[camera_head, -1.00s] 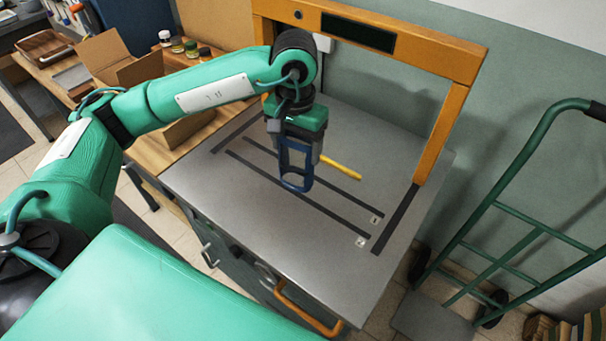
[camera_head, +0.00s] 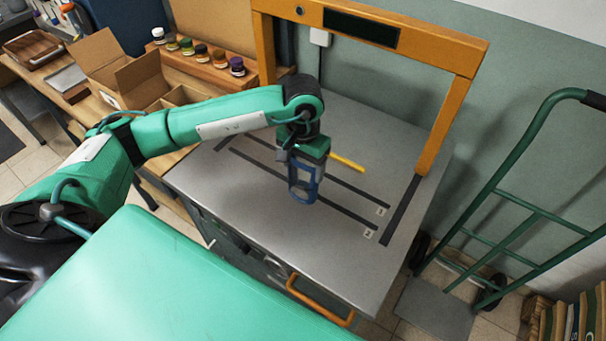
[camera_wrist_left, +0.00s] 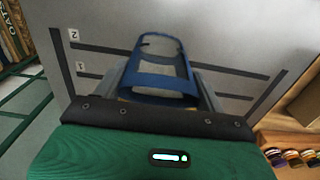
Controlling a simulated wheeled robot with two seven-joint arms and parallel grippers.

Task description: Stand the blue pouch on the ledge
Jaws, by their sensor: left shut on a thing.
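The blue pouch (camera_head: 303,198) looks like a blue frame with see-through openings. It hangs upright below my left gripper (camera_head: 303,160), over the grey metal table. In the left wrist view the pouch (camera_wrist_left: 158,98) sits between the two grey fingers of my left gripper (camera_wrist_left: 160,85), which are shut on it. I cannot tell how far its lower end is above the table. Nothing in view is clearly recognisable as the ledge. My right gripper is not in view.
The grey table (camera_head: 260,215) has dark stripes, two with number labels. A yellow bar (camera_head: 347,163) lies just behind the pouch. An orange frame (camera_head: 447,125) spans the table's back. Jars (camera_head: 202,53) and cartons (camera_head: 140,80) stand left; a green hand truck (camera_head: 515,175) stands right.

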